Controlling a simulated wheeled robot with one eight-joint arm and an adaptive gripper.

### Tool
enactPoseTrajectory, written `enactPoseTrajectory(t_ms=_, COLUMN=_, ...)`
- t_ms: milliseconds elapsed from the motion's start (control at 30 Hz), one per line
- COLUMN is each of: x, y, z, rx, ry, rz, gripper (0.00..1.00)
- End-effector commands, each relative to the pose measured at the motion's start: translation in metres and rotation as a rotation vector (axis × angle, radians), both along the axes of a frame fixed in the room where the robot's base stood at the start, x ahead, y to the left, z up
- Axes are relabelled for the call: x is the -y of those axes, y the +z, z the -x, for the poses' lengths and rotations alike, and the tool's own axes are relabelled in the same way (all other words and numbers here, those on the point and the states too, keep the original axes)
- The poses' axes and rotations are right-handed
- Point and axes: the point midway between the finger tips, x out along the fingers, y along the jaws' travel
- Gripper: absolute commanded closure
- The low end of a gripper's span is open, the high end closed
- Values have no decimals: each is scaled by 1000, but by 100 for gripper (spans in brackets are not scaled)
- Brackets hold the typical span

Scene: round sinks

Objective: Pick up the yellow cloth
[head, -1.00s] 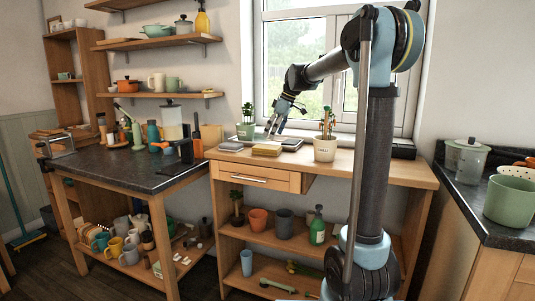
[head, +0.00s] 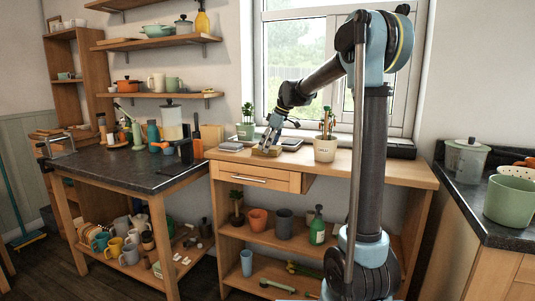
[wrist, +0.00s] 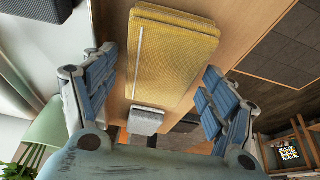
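The yellow cloth (wrist: 172,52) is a folded, ribbed rectangle lying on the wooden counter. In the wrist view it is at the upper middle, between the two blue fingers of my gripper (wrist: 161,70). The fingers are spread wide, one on each side of the cloth, and a gap shows between them and it. In the head view my gripper (head: 268,146) is down over the cloth (head: 259,152) and hides part of it. I cannot tell whether the fingertips touch the counter.
A potted plant (head: 325,149) stands on the counter right of my gripper, and another plant (head: 245,130) stands behind left. A small light-grey block (wrist: 145,121) lies near the cloth.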

Motion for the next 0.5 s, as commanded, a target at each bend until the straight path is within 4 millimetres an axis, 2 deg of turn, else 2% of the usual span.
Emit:
enactPoseTrajectory(t_ms=33, x=0, y=0, z=0, rx=0, ry=0, rz=0, gripper=44)
enactPoseTrajectory(t_ms=100, x=0, y=0, z=0, rx=0, ry=0, rz=0, gripper=60)
enactPoseTrajectory(t_ms=133, x=0, y=0, z=0, rx=0, ry=0, rz=0, gripper=61)
enactPoseTrajectory(t_ms=500, x=0, y=4, z=0, rx=0, ry=0, rz=0, gripper=62)
